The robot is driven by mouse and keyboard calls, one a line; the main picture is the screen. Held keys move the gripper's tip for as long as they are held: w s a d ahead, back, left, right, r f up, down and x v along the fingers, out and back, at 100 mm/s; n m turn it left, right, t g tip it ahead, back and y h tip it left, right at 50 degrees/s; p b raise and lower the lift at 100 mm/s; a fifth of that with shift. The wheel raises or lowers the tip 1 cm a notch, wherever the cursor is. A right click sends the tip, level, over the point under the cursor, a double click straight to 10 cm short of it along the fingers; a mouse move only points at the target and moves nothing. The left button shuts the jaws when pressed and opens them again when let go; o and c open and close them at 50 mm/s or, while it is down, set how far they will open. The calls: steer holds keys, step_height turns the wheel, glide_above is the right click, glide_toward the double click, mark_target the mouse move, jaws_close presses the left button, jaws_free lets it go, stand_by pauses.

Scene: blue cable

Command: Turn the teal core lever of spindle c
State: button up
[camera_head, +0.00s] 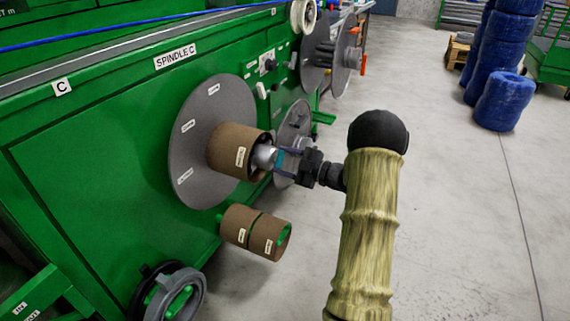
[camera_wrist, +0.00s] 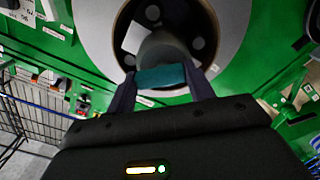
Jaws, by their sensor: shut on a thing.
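Spindle C shows in the head view as a grey disc (camera_head: 205,130) on the green machine front, with a brown cardboard core (camera_head: 232,150) on its axis. The teal lever (camera_head: 281,158) sits at the core's outer end, partly hidden by my fingers. My gripper (camera_head: 284,159) reaches in from the right and is shut on the lever. In the wrist view the teal lever (camera_wrist: 161,76) lies crosswise between my two dark fingers (camera_wrist: 163,82), in front of the grey shaft and the core's open end.
Two brown cores (camera_head: 255,232) on a green peg stick out below the spindle. Another grey disc (camera_head: 294,135) stands just behind my gripper. Blue cable coils (camera_head: 503,101) stand at the back right. The floor (camera_head: 460,220) to the right is clear.

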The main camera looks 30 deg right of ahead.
steer(key=n+b, duration=0.6)
steer(key=n, duration=0.3)
steer(key=shift+s+f+b, duration=0.1)
steer(key=shift+s+b, duration=0.05)
steer(key=shift+b, duration=0.25)
steer(key=o, duration=1)
steer(key=shift+a, duration=0.1)
steer(key=p+v, duration=0.6)
steer(key=v, duration=1.1)
steer(key=shift+s, duration=0.15)
